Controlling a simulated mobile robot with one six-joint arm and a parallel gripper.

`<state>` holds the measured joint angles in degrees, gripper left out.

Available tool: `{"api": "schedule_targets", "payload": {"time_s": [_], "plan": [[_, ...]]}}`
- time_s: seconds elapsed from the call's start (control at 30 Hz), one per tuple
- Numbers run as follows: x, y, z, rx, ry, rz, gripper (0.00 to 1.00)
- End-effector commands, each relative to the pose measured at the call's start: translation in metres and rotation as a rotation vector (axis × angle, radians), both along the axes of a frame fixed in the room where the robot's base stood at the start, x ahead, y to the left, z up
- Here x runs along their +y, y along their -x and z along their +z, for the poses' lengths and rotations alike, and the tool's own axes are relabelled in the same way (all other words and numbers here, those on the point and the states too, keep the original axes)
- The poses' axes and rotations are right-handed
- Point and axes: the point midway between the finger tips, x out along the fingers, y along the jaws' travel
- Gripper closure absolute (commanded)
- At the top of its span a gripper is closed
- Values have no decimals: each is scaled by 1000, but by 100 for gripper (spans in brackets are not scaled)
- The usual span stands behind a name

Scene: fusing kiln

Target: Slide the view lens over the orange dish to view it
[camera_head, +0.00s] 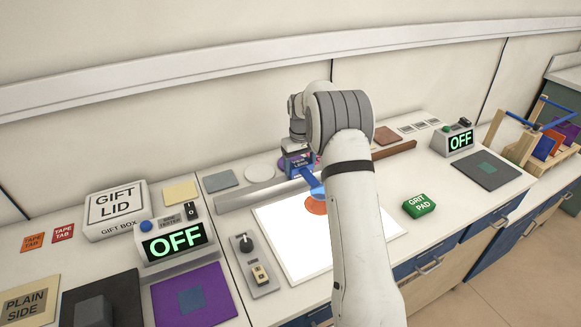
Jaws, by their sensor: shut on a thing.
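The view lens (300,163), a small labelled block with a blue part reaching forward, sits at the long grey rail behind the white panel. The orange dish (315,207) lies on the white panel (285,240), partly hidden by my arm. The blue part's front end is close to the dish's back edge and overlaps it in the picture. My gripper (297,149) is at the top of the view lens and shut on it; its fingertips are small and hard to make out.
A control box with a knob (245,245) stands left of the panel, and a green grit pad (419,204) lies to its right. A brown bar (397,149) lies behind. Two testers showing OFF stand left (175,242) and right (460,141). My arm crosses the panel's right side.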

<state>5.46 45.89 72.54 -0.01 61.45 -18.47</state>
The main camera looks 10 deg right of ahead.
Motion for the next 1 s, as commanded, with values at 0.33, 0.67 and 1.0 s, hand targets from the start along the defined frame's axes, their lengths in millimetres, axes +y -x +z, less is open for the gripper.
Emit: {"api": "schedule_targets", "payload": {"time_s": [0.33,0.67,1.0], "plan": [[3,1,-1,5,-1,5,20],[5,0,-1,3,0,7,5],[4,1,31,-1,0,7,5]]}}
